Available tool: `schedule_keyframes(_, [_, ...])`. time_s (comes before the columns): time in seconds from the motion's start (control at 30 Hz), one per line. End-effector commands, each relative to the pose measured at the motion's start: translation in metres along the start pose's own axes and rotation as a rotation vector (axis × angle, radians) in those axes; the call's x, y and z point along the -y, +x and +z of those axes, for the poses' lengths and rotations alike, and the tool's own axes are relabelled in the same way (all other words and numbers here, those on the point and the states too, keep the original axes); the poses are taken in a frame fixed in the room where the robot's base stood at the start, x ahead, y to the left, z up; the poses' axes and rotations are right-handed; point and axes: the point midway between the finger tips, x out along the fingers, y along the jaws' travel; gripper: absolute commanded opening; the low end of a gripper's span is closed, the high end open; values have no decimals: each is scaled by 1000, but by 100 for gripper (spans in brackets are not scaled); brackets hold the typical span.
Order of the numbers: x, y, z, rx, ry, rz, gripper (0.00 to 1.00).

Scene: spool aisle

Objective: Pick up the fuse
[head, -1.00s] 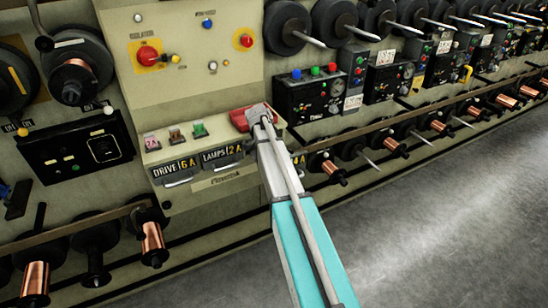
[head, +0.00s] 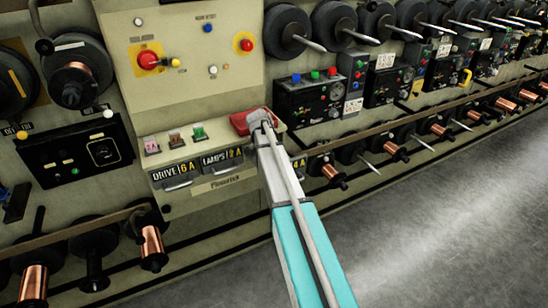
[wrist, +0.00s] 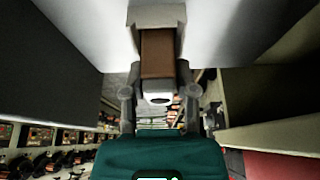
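A brown block (wrist: 157,62) with a pale end shows in the wrist view between the two fingers of my gripper (wrist: 158,75); it may be the fuse. I cannot tell whether the fingers touch it. A pale, box-shaped part (wrist: 157,13) sits at its upper end. In the head view, small pink (head: 152,146), brown (head: 175,138) and green (head: 199,132) pieces stand in a row on the panel's ledge. My arm reaches the ledge's right end, beside a red object (head: 241,122). My arm hides the fingers there.
Labelled fronts reading DRIVE 6 A (head: 174,170) and LAMPS 2 A (head: 222,157) line the ledge's front; my arm partly covers another at right. Spools and rods stick out along the machine. The grey aisle floor (head: 450,210) is clear.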

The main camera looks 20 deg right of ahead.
Motion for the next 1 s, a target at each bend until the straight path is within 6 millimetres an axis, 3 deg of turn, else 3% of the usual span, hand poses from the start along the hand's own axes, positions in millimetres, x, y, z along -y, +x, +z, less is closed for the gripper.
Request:
schedule_keyframes(0.03, [0, 0, 0, 0, 0, 0, 19])
schedule_keyframes(0.13, [0, 0, 0, 0, 0, 0, 0])
schedule_keyframes(0.67, [0, -3, -2, 0, 0, 0, 0])
schedule_keyframes(1.0, [0, -24, -10, 0, 0, 0, 0])
